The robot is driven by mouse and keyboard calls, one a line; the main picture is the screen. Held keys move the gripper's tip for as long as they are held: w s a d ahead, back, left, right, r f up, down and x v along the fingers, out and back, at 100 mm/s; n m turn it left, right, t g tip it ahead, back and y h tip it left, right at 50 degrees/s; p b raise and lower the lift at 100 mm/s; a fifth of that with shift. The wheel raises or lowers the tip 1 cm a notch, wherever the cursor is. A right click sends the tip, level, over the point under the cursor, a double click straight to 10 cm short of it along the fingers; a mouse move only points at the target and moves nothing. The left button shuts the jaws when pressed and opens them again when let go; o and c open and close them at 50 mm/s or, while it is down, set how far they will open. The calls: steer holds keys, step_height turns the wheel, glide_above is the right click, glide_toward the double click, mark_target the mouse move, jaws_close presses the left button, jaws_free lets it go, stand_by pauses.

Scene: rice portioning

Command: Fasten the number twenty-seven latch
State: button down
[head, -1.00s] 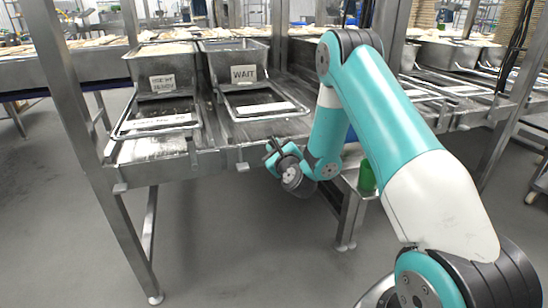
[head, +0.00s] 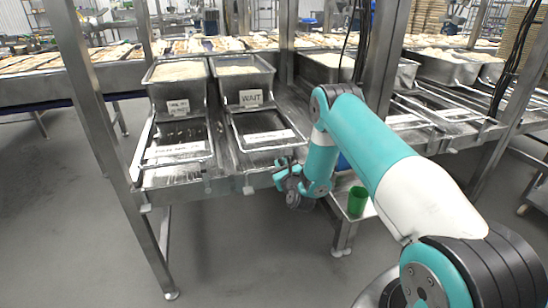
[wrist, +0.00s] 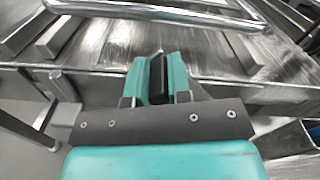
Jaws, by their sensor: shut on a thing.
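I cannot tell whether this piece is the latch. No number twenty-seven is readable in either view. Small pale tabs sit on the table's front edge, one left of my gripper (head: 248,190) and one near the left corner (head: 145,208).
Two labelled rice bins, one on the left (head: 178,92) and one marked WAIT (head: 244,84), stand behind low wire frames. A green cup (head: 357,202) stands on a low shelf right of my gripper. A table leg (head: 345,236) stands below. The floor in front is clear.

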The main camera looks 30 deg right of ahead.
steer(key=shift+s+r, duration=0.1)
steer(key=shift+s, duration=0.05)
steer(key=shift+s+d+m+p, duration=0.2)
steer(key=shift+d+m+p, duration=0.1)
steer(key=shift+m, duration=0.2)
steer(key=s+d+r+m+p, duration=0.1)
steer(key=s+d+r+m, duration=0.1)
steer(key=d+m, duration=0.5)
steer(key=shift+s+d+r+m, duration=0.2)
steer(key=shift+r+m, duration=0.25)
steer(key=shift+m, duration=0.65)
steer(key=c, duration=1.1)
jaws_free()
steer(key=shift+o, duration=0.2)
steer(key=shift+r, duration=0.15)
